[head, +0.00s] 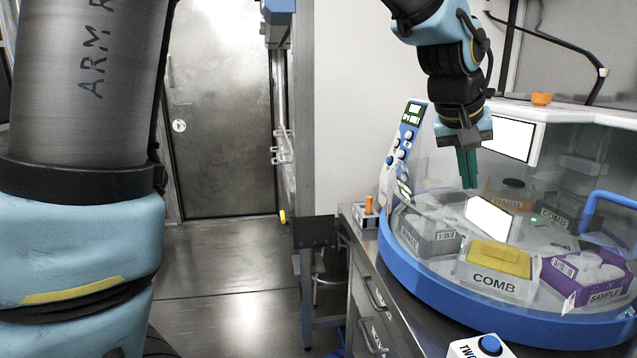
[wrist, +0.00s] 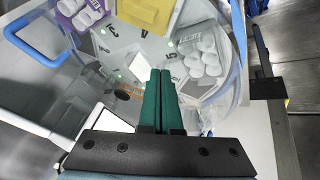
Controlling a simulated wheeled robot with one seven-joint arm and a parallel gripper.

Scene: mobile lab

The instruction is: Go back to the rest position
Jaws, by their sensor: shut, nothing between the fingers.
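My gripper (head: 467,168) points down over the blue-rimmed machine (head: 450,308) in the head view, with its green fingers together and nothing between them. In the wrist view the gripper (wrist: 160,75) shows its two green fingers side by side, touching. The machine has a clear cover and a round deck below it. On the deck are a yellow-topped box marked COMB (head: 497,262), a purple box marked SAMPLE (head: 588,275) and a grey box (head: 430,235) with white round tops. I cannot tell the exact gap between fingertips and cover.
A control panel (head: 403,145) stands at the machine's left, close to my gripper. A blue handle (head: 610,203) is on the right of the cover. A white box with a blue button (head: 490,345) is in front. Open floor (head: 225,270) lies left, before a metal door (head: 222,110).

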